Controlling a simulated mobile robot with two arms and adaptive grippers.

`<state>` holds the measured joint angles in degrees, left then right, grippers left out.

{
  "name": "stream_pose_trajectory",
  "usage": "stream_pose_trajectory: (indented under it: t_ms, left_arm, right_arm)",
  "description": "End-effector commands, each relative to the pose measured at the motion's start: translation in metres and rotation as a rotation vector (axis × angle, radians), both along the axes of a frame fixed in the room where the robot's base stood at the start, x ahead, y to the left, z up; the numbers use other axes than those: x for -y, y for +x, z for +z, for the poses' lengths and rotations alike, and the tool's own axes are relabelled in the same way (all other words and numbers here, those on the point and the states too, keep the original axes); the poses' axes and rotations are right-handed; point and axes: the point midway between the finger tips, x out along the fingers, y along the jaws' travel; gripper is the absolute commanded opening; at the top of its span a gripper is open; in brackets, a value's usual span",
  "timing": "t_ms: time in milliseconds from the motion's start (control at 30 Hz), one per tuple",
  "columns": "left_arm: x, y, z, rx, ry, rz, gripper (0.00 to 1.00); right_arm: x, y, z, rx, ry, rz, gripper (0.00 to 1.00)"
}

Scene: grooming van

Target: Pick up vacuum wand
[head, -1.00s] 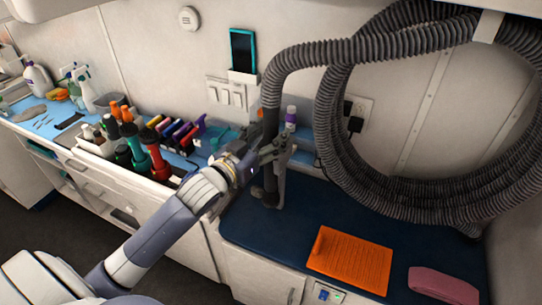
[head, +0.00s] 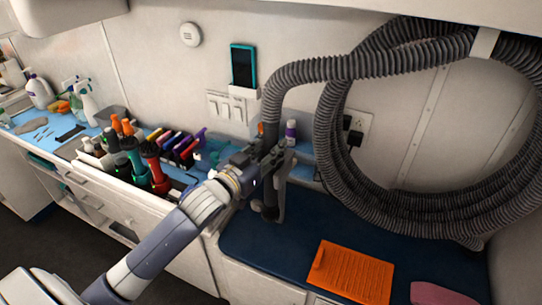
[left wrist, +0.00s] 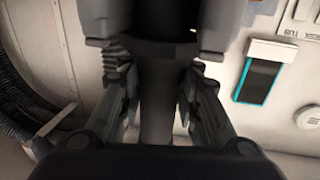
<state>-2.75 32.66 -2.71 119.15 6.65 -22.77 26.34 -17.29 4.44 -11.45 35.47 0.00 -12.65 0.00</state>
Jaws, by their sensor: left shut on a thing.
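The vacuum wand (head: 270,206) is a dark upright tube over the blue bench mat, with a ribbed grey hose (head: 310,71) joined to its top. My left gripper (head: 272,160) reaches in from the left and is shut around the wand's upper part. In the left wrist view the dark wand (left wrist: 157,100) runs between the two fingers of my left gripper (left wrist: 157,122). The gripper hides part of the wand. I cannot tell whether the wand's lower end touches the mat. My right gripper is not in view.
The hose hangs in large coils on the wall at right. The blue mat (head: 250,238) bears an orange mat (head: 350,270) and a pink cloth (head: 440,294). Several bottles and tools crowd the counter at left. A phone (head: 242,66) is mounted on the wall.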

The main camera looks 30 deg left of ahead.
Motion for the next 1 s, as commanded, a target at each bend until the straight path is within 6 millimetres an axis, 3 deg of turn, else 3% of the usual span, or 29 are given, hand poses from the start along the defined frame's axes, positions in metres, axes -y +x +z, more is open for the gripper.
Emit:
stream_pose_trajectory:
  t_ms: [700, 1000]
  left_arm:
    - [0.0, -0.003, 0.073, 0.009, 0.002, -0.002, 0.02]
    - [0.002, -0.029, 0.069, 0.006, 0.0, -0.001, 0.02]
  right_arm:
    - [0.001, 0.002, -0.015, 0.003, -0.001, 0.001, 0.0]
    - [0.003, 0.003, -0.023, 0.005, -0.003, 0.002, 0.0]
